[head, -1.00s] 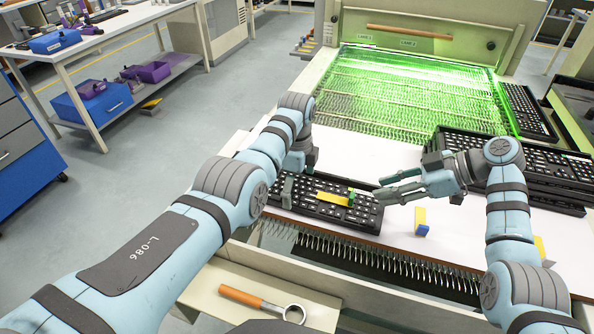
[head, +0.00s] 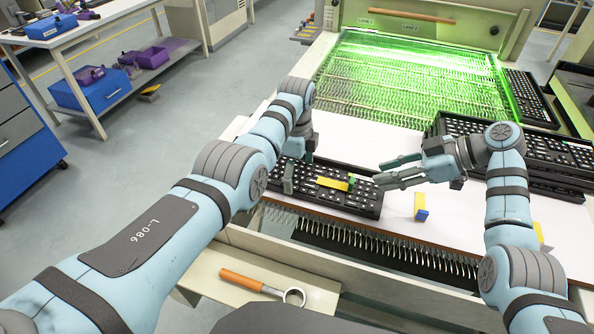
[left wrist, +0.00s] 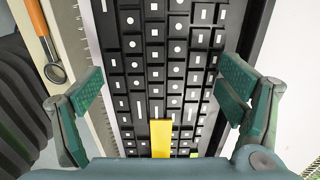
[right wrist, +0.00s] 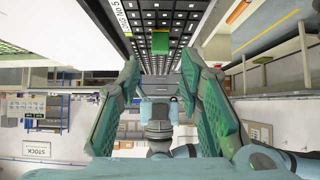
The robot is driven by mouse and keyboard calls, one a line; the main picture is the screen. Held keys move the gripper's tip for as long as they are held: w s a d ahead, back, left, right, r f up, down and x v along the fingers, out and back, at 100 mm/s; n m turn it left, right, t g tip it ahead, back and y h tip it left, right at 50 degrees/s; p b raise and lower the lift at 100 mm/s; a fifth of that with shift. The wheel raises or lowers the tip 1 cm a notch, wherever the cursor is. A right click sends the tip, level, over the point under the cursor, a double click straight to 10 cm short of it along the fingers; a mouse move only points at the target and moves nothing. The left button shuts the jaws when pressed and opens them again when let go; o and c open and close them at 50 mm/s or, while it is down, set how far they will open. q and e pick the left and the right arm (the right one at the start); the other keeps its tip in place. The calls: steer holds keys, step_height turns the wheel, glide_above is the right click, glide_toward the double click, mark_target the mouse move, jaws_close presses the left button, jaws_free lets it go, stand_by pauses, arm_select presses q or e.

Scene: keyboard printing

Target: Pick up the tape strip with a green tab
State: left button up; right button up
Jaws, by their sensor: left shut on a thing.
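The tape strip with a green tab (head: 333,184) lies on a black keyboard (head: 366,206). Its yellow band runs across the keys and its green tab is at the right end. The left wrist view shows its yellow part (left wrist: 160,137); the right wrist view shows the green tab (right wrist: 160,42) ahead, between the fingertips. My left gripper (head: 297,172) is shut on the keyboard, with its fingers spread at the two long sides. In the head view its far finger is hidden. My right gripper (head: 383,173) is open and empty, just right of the tab, pointing toward it.
A yellow strip with a blue tab (head: 421,207) stands on the white table (head: 462,215) to the right. Stacked keyboards (head: 560,152) are behind my right arm. A green-lit machine bed (head: 415,85) is at the back. An orange-handled tool (head: 243,281) lies in front.

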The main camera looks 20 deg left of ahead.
stand_by(0.4)
steer(key=shift+o, duration=1.3)
steer(key=shift+w+r, duration=0.1)
steer(key=shift+r, duration=0.1)
step_height(320, 180, up, 7)
steer(key=n, duration=0.2)
glide_above(353, 180)
steer(key=d, duration=0.3)
steer(key=a+r+h, duration=0.1)
steer(key=a+h, duration=0.1)
steer(key=h, duration=0.1)
steer(key=f+h, duration=0.1)
steer(key=f, duration=0.3)
steer(key=f+m+h, duration=0.1)
steer(key=f, duration=0.3)
steer(key=f+m+h, duration=0.1)
steer(key=f, duration=0.4)
steer(key=shift+a, duration=0.35)
steer(key=c, duration=0.9)
step_height(353, 180, up, 10)
